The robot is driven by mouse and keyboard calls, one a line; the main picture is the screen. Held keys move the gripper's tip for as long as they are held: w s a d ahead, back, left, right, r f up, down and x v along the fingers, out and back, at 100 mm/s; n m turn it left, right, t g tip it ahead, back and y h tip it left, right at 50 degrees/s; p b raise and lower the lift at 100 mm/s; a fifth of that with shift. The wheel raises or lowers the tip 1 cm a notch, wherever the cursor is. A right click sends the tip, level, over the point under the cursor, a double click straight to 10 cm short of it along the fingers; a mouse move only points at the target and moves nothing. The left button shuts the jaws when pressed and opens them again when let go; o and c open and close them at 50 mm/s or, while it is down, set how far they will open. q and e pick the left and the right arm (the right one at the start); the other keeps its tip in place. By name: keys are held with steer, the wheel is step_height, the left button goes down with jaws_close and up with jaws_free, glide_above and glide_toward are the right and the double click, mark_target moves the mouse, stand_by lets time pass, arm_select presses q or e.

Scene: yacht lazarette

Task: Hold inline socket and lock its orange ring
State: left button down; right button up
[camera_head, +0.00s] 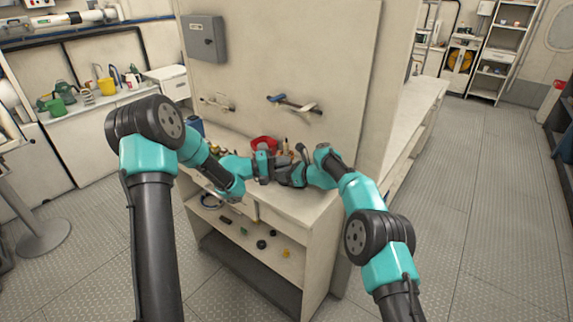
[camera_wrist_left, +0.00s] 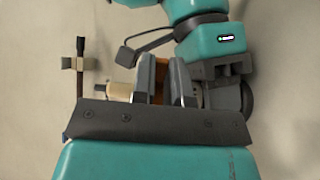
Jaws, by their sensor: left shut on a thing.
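My left gripper (camera_head: 284,170) is over the worktop in front of the wall panel. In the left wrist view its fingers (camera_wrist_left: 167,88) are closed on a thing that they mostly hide. I take it to be the inline socket. An orange-brown strip (camera_wrist_left: 177,78) shows between the fingers; I cannot tell whether it is the orange ring. My right gripper (camera_head: 299,173) comes in from the right and meets the left one nearly head-on. Its jaws are too small and covered to read. In the left wrist view the teal right arm (camera_wrist_left: 205,45) is close behind the left fingers.
A red bin (camera_head: 264,143) stands on the worktop (camera_head: 300,205) behind the grippers. Small parts lie on the shelf below (camera_head: 275,262). Wall brackets (camera_head: 294,105) and a grey box (camera_head: 204,40) are on the panel. The floor at right is clear.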

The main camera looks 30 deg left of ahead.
arm_select(q)
steer(key=shift+a+r+m+g+h, duration=0.1)
steer(key=shift+a+m+g+h, duration=0.15)
steer(key=shift+m+g+h, duration=0.2)
arm_select(e)
steer(key=shift+s+f, duration=0.1)
steer(key=shift+f, duration=0.15)
arm_select(q)
steer(key=c, duration=1.4)
jaws_free()
steer(key=shift+s, duration=0.1)
steer(key=v, duration=1.2)
arm_select(e)
steer(key=o, duration=0.9)
steer(key=shift+r, duration=0.15)
